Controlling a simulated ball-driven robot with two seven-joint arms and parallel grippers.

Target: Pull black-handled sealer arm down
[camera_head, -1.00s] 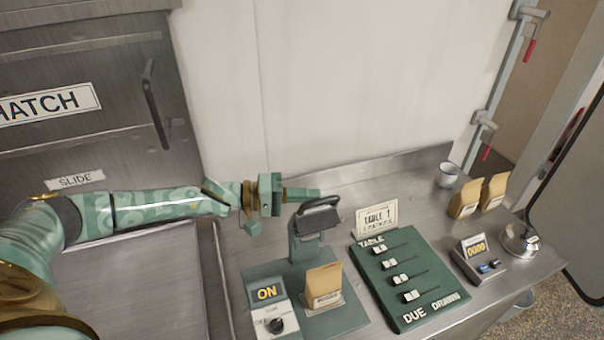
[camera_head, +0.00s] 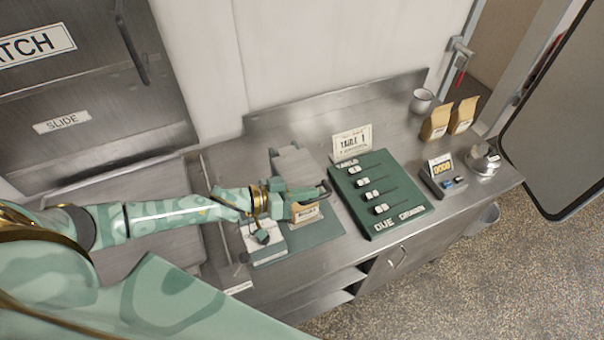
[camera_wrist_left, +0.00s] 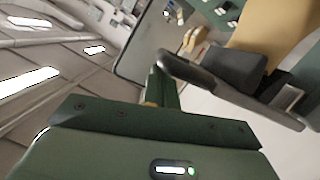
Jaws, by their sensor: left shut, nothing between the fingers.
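The sealer stands on the steel counter (camera_head: 225,165), with a green base (camera_head: 318,236) and a grey upper part (camera_head: 295,162). Its black handle (camera_head: 325,188) is low, just above the brown paper bag (camera_head: 306,213). The handle fills much of the left wrist view as a dark loop (camera_wrist_left: 185,70), with the tan bag (camera_wrist_left: 275,28) behind it. My left gripper (camera_head: 311,193) is shut with nothing between its fingers, its finger (camera_wrist_left: 163,88) close against the loop; whether they touch is unclear. My gripper partly hides the sealer. My right gripper is not in view.
A control box with a knob (camera_head: 264,238) sits beside the sealer base, under my left wrist. A green slider board (camera_head: 400,215), a sign (camera_head: 352,143), bags (camera_head: 436,120), a cup (camera_head: 422,101) and a bell (camera_head: 486,162) stand to the right.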

